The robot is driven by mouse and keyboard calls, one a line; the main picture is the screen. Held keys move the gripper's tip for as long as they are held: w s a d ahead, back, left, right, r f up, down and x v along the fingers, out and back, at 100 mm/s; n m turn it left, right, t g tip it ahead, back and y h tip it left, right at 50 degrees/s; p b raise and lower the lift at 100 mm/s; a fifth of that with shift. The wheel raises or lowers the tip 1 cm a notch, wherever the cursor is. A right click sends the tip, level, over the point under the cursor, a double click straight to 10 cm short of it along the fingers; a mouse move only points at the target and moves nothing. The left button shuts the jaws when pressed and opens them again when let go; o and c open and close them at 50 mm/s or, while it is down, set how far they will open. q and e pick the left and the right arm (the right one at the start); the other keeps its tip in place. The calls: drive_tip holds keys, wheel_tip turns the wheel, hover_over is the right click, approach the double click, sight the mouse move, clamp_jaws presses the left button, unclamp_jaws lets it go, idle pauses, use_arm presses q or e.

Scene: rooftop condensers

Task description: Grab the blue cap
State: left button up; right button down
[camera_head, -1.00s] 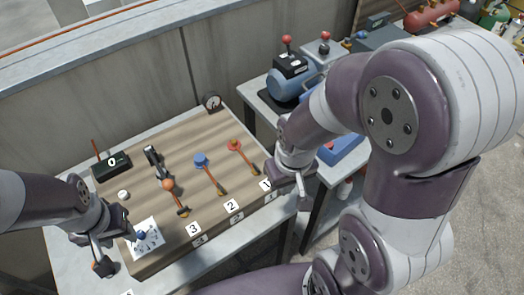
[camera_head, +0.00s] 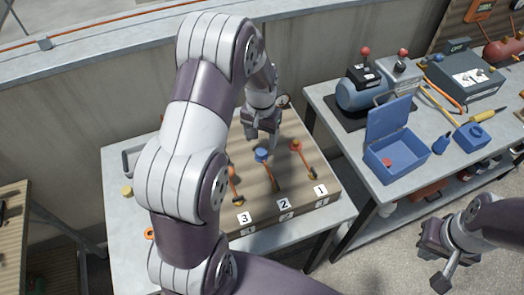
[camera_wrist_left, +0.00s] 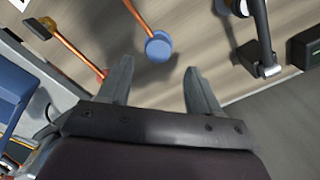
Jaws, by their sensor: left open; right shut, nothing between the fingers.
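The blue cap (camera_head: 261,155) sits on the end of a copper-coloured rod on the wooden board (camera_head: 300,207), in the middle row near label 2. In the left wrist view the round cap (camera_wrist_left: 158,47) lies just beyond the gap between the fingertips. My left gripper (camera_head: 262,138) is open and empty, above and slightly behind the cap, apart from it; its fingers also show in the left wrist view (camera_wrist_left: 160,72). My right gripper (camera_head: 440,280) is shut and empty at the lower right, away from the board.
A red-capped rod (camera_head: 296,146) stands right of the blue cap; an orange one (camera_head: 231,171) is left, partly behind my left arm. An open blue box (camera_head: 397,163) and a blue motor (camera_head: 360,92) stand on the right table. A wall runs behind.

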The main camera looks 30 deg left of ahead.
sight(261, 151)
use_arm(q)
drive_tip(key=f, duration=0.4)
drive_tip(key=shift+s+d+f+p, duration=0.1)
drive_tip(key=shift+s+d+p, duration=0.1)
drive_tip(key=shift+s+p, duration=0.15)
drive_tip(key=shift+w+f, duration=0.1)
drive_tip(key=shift+f, duration=0.1)
drive_tip(key=c, duration=1.1)
